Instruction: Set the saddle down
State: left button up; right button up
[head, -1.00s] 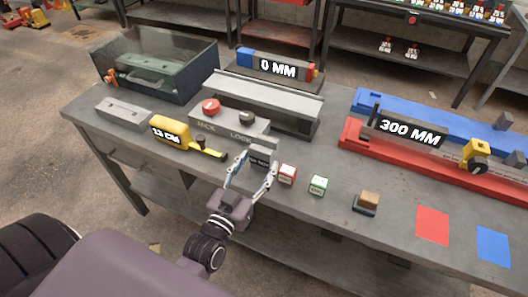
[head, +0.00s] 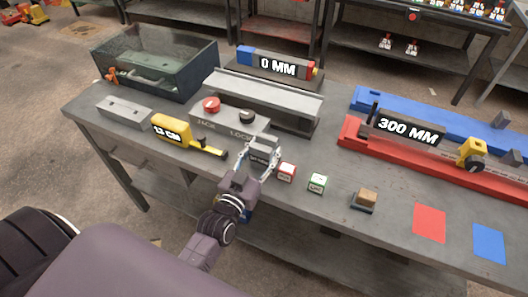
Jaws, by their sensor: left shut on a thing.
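The saddle appears to be the small grey block with a dark label (head: 264,146). My left gripper (head: 260,156) is shut on it, one finger on each side. The block is at the bench's near side, just in front of the grey box with the red and black knobs (head: 228,120). I cannot tell whether its underside touches the bench top. The fingers hide part of its sides. My right gripper is not in view.
A red-marked cube (head: 286,172) and a green-marked cube (head: 317,183) stand close to the right of the gripper. A long grey rail (head: 262,95) stands behind. Red (head: 429,223) and blue (head: 489,243) patches mark the right.

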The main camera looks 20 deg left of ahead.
pick_arm(q)
jog(key=shift+r, duration=0.1)
grip_shut()
jog(key=shift+w+r, duration=0.1)
notch_tip(320, 180, up, 20)
jog(key=p, duration=0.1)
jog(key=s+d+f, duration=0.2)
jog(key=s+f, duration=0.2)
jog(key=s, duration=0.4)
jog(key=s+d+f, duration=0.2)
jog(key=s+f, duration=0.2)
jog(key=s, duration=0.5)
jog(key=shift+s+f, duration=0.2)
jog(key=shift+f, duration=0.15)
